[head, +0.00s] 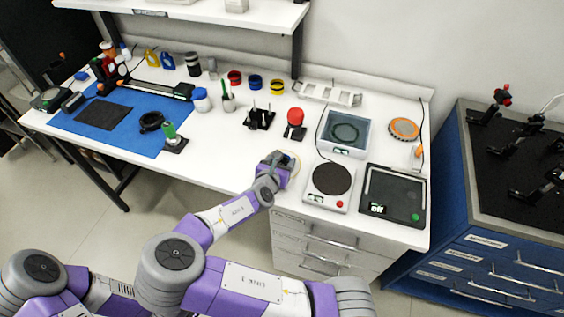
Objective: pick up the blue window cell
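The blue window cell (255,82) is a small, short, dark-banded blue cylinder. It stands upright on the white bench in the head view, between a red one (234,77) and a yellow one (277,87). My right gripper (284,164) is low over the front part of the bench, well in front of the blue cell and apart from it. Its fingertips are hidden by its own body, so I cannot see whether it is open or holds anything. A pale round thing (294,160) shows partly beside it. My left gripper is out of the picture.
A red-topped device (295,122) and a black holder (260,118) stand between my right gripper and the row of cells. A blue mat (120,132) lies left.

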